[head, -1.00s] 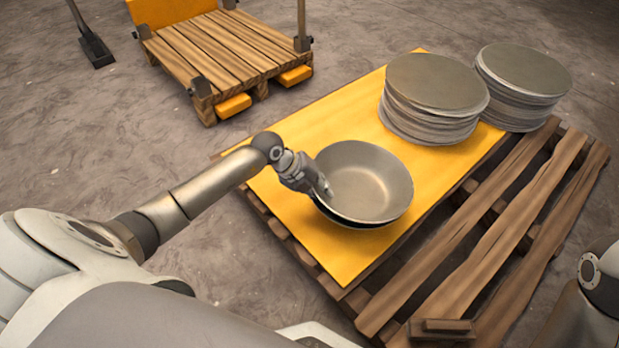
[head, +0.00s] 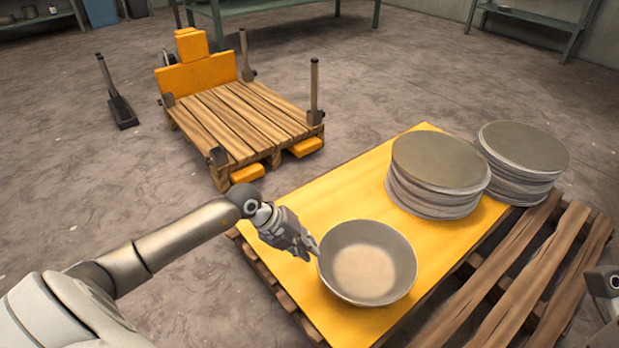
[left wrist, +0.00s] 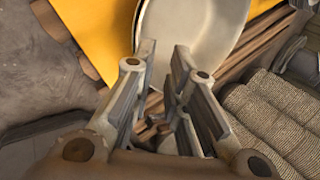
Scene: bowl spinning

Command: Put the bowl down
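The grey metal bowl (head: 367,265) sits upright on the yellow sheet (head: 312,205) that covers part of a wooden pallet. My left gripper (head: 314,248) is at the bowl's left rim in the head view. In the left wrist view its two fingers (left wrist: 164,48) stand apart with a gap between them, and the bowl (left wrist: 195,25) lies just beyond the fingertips. I see no rim clamped between them; whether a finger still touches the bowl is unclear.
Two stacks of grey discs, a nearer one (head: 438,175) and a farther one (head: 522,160), stand behind the bowl. Bare pallet slats (head: 520,275) lie to the right. A wooden cart with posts (head: 240,122) stands at the back left. Yellow sheet around the bowl is clear.

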